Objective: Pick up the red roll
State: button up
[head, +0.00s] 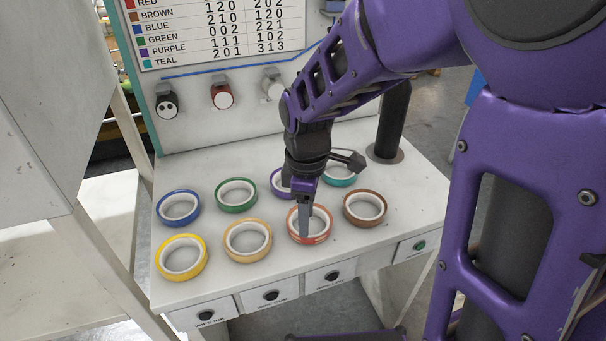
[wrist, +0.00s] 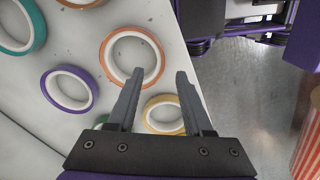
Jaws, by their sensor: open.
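The red roll (head: 316,240) lies flat near the front of the white bench, between the tan and brown rolls. In the wrist view the red roll (wrist: 104,56) shows as an orange-red ring with a white core. My gripper (wrist: 159,72) is open and empty, pointing down at this roll. In the wrist view its left fingertip overlaps the roll's hole and its right fingertip is outside, with part of the ring wall between them. In the head view my gripper (head: 304,234) covers part of the roll. I cannot tell whether the fingers touch it.
Tan (head: 248,258), yellow (head: 180,277), blue (head: 178,223), green (head: 237,210), purple (head: 273,184), teal (head: 341,184) and brown (head: 365,223) rolls lie around it. A dark post (head: 392,120) stands behind at right.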

notch_tip(320, 180, down, 5)
jog(key=shift+f+b, duration=0.1)
jog(key=shift+b, duration=0.55)
grip_shut()
